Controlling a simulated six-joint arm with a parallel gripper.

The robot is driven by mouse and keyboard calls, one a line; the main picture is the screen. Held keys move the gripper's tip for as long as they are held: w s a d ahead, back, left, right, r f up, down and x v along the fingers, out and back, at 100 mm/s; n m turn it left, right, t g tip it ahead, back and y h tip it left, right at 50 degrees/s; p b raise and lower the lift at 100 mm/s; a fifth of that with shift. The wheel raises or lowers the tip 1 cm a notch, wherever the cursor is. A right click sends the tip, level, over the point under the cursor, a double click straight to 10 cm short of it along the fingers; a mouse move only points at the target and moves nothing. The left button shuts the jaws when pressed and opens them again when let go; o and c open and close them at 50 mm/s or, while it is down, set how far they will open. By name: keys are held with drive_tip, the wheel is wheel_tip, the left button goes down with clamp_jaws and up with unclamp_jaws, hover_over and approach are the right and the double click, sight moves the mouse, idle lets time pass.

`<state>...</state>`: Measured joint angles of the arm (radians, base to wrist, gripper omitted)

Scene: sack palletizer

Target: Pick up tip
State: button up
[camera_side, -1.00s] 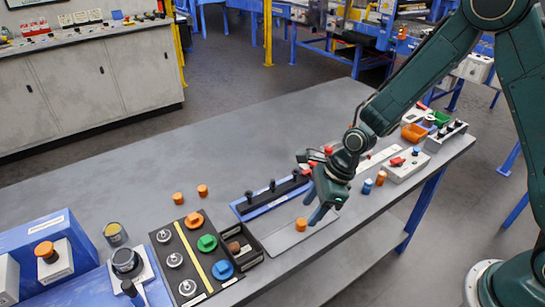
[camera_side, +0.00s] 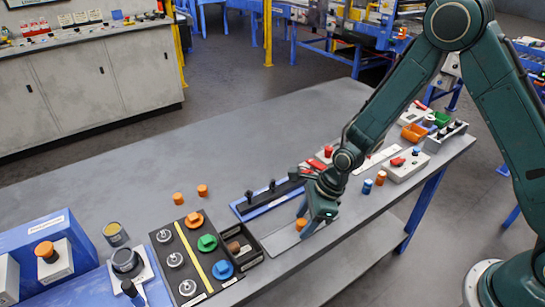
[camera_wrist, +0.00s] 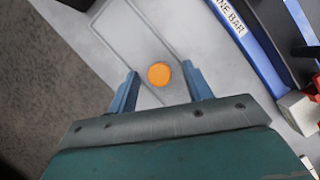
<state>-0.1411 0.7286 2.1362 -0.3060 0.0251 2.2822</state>
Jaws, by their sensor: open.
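A small orange cylinder, which I take to be the tip (camera_side: 300,225), stands on a light grey plate (camera_side: 284,243) near the front edge of the bench. My gripper (camera_side: 307,219) is low over the plate, pointing down, with its blue fingers beside the tip. In the wrist view the round orange top of the tip (camera_wrist: 159,75) shows between the two open fingers, with a gap on each side.
A blue-edged rack with black knobs (camera_side: 262,203) lies behind the plate. A black board with coloured knobs (camera_side: 192,250) and a small dark bin (camera_side: 242,246) are to the left. Blue and orange cylinders (camera_side: 374,182) stand to the right.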

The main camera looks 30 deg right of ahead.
sight(304, 221)
drive_tip(key=shift+c, duration=0.2)
drive_tip(key=c, duration=1)
drive_tip(key=shift+r, duration=0.15)
wheel_tip(304, 221, up, 20)
drive_tip(key=shift+f, duration=0.15)
drive_tip(key=shift+w, duration=0.1)
idle(0.5)
